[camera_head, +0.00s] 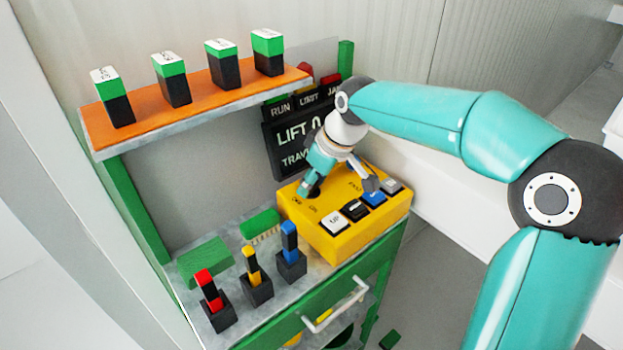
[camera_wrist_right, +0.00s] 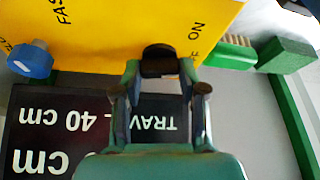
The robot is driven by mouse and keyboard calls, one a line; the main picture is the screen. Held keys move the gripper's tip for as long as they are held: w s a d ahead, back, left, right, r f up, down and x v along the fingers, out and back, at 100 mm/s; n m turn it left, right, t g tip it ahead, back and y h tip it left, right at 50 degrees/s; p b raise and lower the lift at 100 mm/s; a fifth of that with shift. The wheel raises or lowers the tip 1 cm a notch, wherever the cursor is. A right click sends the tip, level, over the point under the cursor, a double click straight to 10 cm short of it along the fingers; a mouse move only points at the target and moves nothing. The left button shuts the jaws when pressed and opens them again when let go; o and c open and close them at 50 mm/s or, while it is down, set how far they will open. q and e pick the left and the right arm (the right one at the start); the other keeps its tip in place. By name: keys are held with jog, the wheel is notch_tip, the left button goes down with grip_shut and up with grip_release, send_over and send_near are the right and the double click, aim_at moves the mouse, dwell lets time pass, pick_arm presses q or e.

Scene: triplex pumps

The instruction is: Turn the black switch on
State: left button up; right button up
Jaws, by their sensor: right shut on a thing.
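The yellow control box (camera_head: 345,238) stands on the right part of the bench in the head view. The black switch (camera_wrist_right: 160,60) is a round dark knob on the box's yellow face (camera_wrist_right: 120,25) in the right wrist view, near the lettering "ON". My right gripper (camera_head: 311,188) is at the box's back left corner, reaching down. In the right wrist view my right gripper (camera_wrist_right: 159,72) has its two fingers on either side of the black switch, shut on it. The fingers hide most of the switch in the head view. My left gripper is not in view.
A display sign (camera_head: 290,140) stands behind. Red, yellow and blue-topped pieces (camera_head: 290,250) stand on the bench, left of the box, with a green brush (camera_head: 260,223). An orange shelf (camera_head: 200,103) hangs above.

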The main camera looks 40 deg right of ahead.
jog(key=n+y+p, duration=0.1)
jog(key=n, duration=0.1)
jog(key=n+g+y, duration=0.1)
jog(key=n, duration=0.2)
jog(key=shift+w+d+r+p, duration=0.1)
jog(key=shift+p, duration=0.25)
jog(key=shift+n+g+y+p, duration=0.3)
jog(key=shift+n+g+p, duration=0.35)
jog(key=shift+n, duration=1.45)
jog(key=o, duration=1.1)
jog(key=shift+o, duration=0.2)
jog(key=v, duration=0.8)
jog(key=shift+d, duration=0.1)
